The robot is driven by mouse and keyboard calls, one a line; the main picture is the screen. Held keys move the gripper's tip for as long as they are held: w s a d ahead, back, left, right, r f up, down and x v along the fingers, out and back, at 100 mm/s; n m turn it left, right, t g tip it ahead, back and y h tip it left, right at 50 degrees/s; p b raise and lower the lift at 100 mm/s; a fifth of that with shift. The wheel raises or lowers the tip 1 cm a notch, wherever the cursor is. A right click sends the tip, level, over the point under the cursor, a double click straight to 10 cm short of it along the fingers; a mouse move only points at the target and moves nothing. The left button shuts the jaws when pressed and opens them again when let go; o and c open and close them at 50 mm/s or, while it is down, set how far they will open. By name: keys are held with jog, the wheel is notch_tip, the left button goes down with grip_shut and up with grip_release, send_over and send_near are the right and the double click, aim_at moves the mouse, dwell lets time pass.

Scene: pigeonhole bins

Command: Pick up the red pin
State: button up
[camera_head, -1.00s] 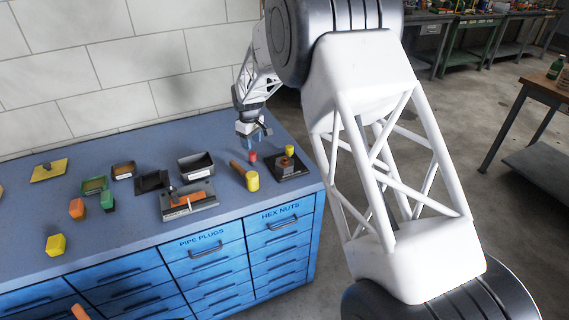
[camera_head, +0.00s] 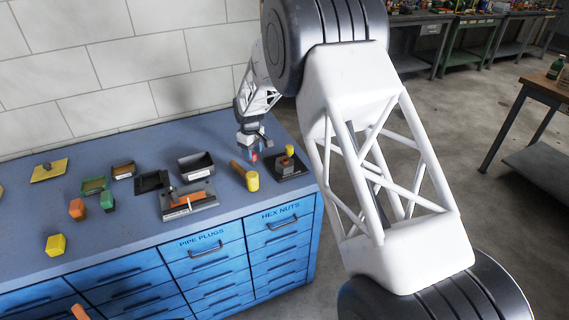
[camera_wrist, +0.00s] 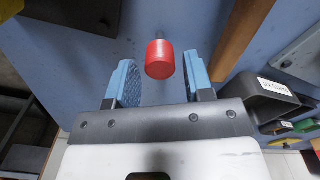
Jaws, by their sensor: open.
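The red pin (camera_wrist: 159,60) shows in the wrist view as a red cylinder with a thin dark stem at its far end. It lies between and slightly beyond the blue fingertips of my gripper (camera_wrist: 158,80), with a gap on each side. My gripper is open and holds nothing. In the head view the gripper (camera_head: 252,154) is low over the back right of the blue bench. The red pin (camera_head: 254,157) shows only as a small red spot at the fingertips, partly hidden by them.
A mallet with a yellow head (camera_head: 252,181) lies close in front of the gripper. A dark plate (camera_head: 301,170) with a yellow-topped part sits to the right. A dark bin (camera_head: 197,166) and a grey fixture with an orange bar (camera_head: 188,201) stand to the left.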

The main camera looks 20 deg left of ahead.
jog(key=c, duration=0.8)
jog(key=shift+c, duration=0.2)
jog(key=shift+r, duration=1.15)
jog(key=shift+r, duration=2.85)
jog(key=shift+d, duration=0.1)
